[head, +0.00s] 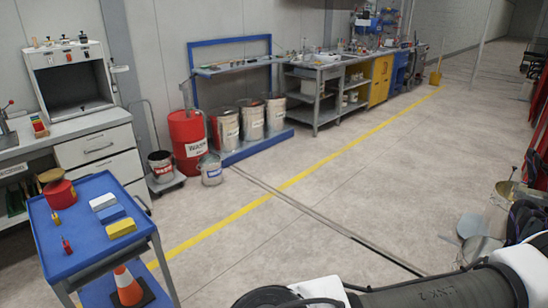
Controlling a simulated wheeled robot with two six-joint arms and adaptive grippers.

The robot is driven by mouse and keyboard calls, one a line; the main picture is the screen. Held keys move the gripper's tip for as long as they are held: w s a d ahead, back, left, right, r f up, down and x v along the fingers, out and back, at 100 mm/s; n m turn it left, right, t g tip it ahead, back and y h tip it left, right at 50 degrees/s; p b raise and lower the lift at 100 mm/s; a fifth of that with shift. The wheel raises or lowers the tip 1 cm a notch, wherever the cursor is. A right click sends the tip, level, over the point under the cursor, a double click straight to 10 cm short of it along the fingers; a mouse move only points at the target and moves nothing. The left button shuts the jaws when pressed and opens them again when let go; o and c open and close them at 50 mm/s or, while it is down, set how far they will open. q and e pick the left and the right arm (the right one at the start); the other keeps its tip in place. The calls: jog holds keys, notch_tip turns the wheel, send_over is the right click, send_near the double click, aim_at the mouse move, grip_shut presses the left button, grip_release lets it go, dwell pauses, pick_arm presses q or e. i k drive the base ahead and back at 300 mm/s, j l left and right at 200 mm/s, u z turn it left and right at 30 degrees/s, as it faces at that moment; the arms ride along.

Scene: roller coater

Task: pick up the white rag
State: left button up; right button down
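A small white folded piece, which looks like the white rag (103,201), lies flat on the top of the blue cart (52,243) at the left. A blue piece (111,214) and a yellow piece (121,228) of similar size lie in a row in front of it, close together. The white piece is uncovered and fully visible. Neither of my grippers can be made out in the head view, and nothing is touching the white piece.
A red can (59,194) and small red and yellow bottles share the cart top. An orange cone (127,286) stands on its lower shelf. A drawer bench (97,147) is behind the cart. Open floor (290,215) lies to the right. Metal pans (470,226) are at the right edge.

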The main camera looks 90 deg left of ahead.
aim_at(107, 200)
jog(key=u, duration=4.05)
jog(key=i+l+u, duration=0.5)
jog(key=u, duration=0.2)
jog(key=i+l+u, duration=0.2)
jog(key=l+u, duration=0.2)
